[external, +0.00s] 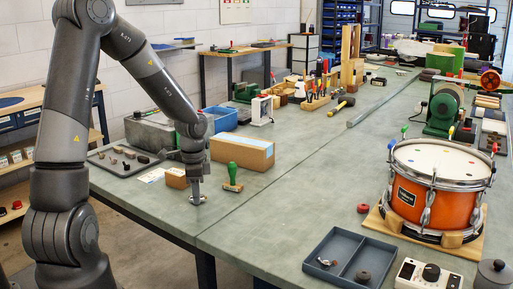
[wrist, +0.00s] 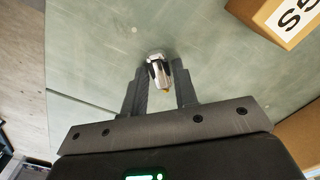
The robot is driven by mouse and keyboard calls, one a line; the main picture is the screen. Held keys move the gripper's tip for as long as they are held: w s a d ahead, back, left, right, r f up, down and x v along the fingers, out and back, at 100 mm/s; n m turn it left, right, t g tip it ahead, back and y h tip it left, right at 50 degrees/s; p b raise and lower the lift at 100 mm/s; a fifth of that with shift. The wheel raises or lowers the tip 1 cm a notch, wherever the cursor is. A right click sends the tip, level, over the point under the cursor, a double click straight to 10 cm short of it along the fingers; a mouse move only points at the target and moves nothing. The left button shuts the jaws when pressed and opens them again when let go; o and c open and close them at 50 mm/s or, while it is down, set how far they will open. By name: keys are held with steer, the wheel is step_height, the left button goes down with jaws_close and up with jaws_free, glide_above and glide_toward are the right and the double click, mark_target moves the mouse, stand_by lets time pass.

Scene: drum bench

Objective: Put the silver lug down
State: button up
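The silver lug (wrist: 156,70) is a small shiny metal piece with a brownish lower end, between my fingertips in the wrist view. My gripper (wrist: 160,78) has a dark finger on each side of it and appears shut on it. In the external view my gripper (external: 197,195) points straight down, very low over the near left part of the bench. The lug (external: 198,200) shows there as a small bright piece at the fingertips, at or just above the green-grey bench top (external: 245,215). The exact contact with the bench is hard to see.
A small brown box (external: 176,178), a larger cardboard box (external: 242,152) and a green-handled stamp (external: 232,178) stand close by. A dark tray of parts (external: 122,162) lies left. A two-part tray (external: 350,258) and an orange drum (external: 435,200) are right. Bench right of my gripper is clear.

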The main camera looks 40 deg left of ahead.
steer(key=o, duration=0.3)
step_height(320, 180, up, 12)
steer(key=s+d+r+n+t, duration=0.2)
steer(key=s+r, duration=0.4)
steer(key=s, duration=0.3)
steer(key=s+d+r+n+t, duration=0.3)
steer(key=s+r+n, duration=0.3)
steer(key=s, duration=0.4)
steer(key=shift+d+r+n+t, duration=0.3)
steer(key=shift+d+r+n, duration=0.15)
steer(key=shift+d, duration=0.3)
